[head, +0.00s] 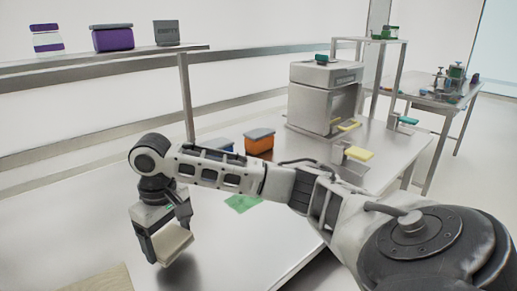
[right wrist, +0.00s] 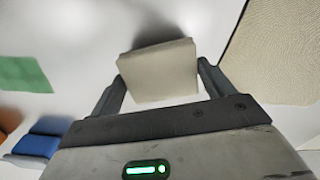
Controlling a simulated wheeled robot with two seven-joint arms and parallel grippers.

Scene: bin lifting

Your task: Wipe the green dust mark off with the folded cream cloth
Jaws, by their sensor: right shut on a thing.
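The folded cream cloth (head: 171,244) is between the fingers of my right gripper (head: 166,248) at the front left of the steel table. My right gripper is shut on it. In the right wrist view the cloth (right wrist: 158,72) fills the gap between both fingertips, with a dark shadow beyond it. The green dust mark (head: 243,203) lies flat on the table, to the right of the gripper and partly behind my right arm. It also shows at the left edge of the right wrist view (right wrist: 24,74), apart from the cloth. My left gripper is not in view.
A tan mat or board (head: 104,280) lies at the front left. A blue box (head: 218,146) and an orange box (head: 259,141) stand behind my arm. A large grey machine (head: 322,95) stands at the back right. Table (head: 95,215) left of the gripper is bare.

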